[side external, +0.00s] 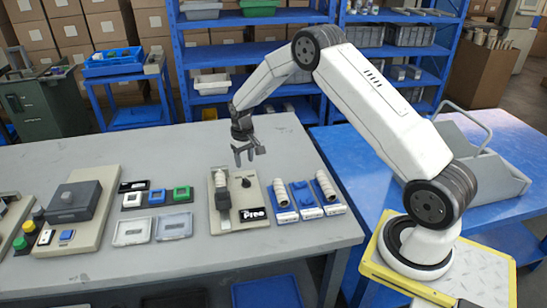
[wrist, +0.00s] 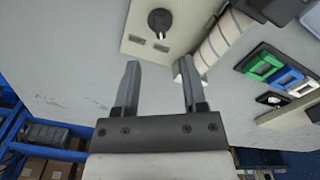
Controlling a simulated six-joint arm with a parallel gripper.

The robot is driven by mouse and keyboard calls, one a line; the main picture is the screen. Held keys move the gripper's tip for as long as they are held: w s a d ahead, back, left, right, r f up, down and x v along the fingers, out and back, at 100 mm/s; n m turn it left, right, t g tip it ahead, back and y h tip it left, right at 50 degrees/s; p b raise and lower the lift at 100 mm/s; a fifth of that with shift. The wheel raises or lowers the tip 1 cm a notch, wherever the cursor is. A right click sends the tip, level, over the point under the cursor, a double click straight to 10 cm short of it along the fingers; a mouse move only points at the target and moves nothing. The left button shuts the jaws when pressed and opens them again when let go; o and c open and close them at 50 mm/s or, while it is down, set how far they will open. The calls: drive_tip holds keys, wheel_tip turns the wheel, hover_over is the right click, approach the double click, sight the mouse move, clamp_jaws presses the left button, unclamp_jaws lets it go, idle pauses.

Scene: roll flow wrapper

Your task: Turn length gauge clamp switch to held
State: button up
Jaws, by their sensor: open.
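The clamp switch is a round black knob (side external: 246,183) on a beige panel (side external: 217,233), right of a gauge with a white ribbed roll and dark lower part (side external: 222,195). A black sign (side external: 253,214) below the knob reads "Free". In the wrist view the knob (wrist: 162,22) shows a white pointer mark, with two small plates beside it on the panel (wrist: 190,10). My gripper (side external: 250,156) hangs above and behind the panel, open and empty. Its fingers (wrist: 158,66) are apart and point toward the knob without touching it.
The grey table (side external: 190,152) is bare behind the panel.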

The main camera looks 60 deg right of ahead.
sight(246, 179)
drive_tip(key=shift+f, duration=0.1)
drive_tip(key=shift+f, duration=3.85)
clamp_jaws()
